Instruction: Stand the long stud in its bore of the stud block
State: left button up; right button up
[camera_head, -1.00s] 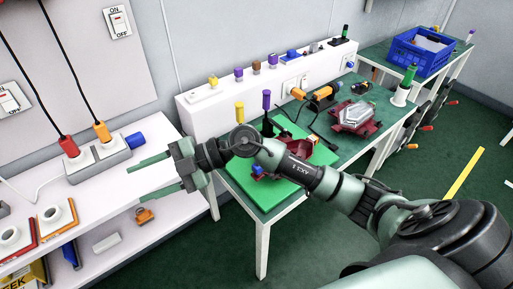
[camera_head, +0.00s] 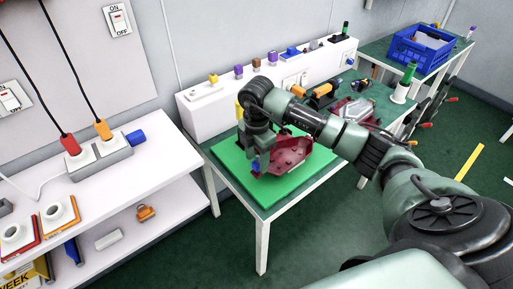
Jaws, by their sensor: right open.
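My right gripper (camera_head: 258,160) is over the left part of the green mat, pointing down, with its jaws open. Its fingertips are small and partly hidden, close to a small blue piece (camera_head: 256,166). A dark red lamp housing (camera_head: 291,155) lies on the mat just right of the gripper. A yellow upright piece (camera_head: 239,111) shows behind my arm. I cannot pick out the long stud or the stud block for certain; my right arm covers part of the table behind the mat. My left gripper is not in view.
The green mat (camera_head: 235,172) lies on the table's near end, its front left part clear. A second lamp housing (camera_head: 357,111) and orange tools (camera_head: 322,91) lie farther right. A white ledge with small coloured parts runs behind. A blue crate (camera_head: 420,50) stands at the back right.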

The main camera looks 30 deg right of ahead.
jog(key=shift+f, duration=1.3)
grip_shut()
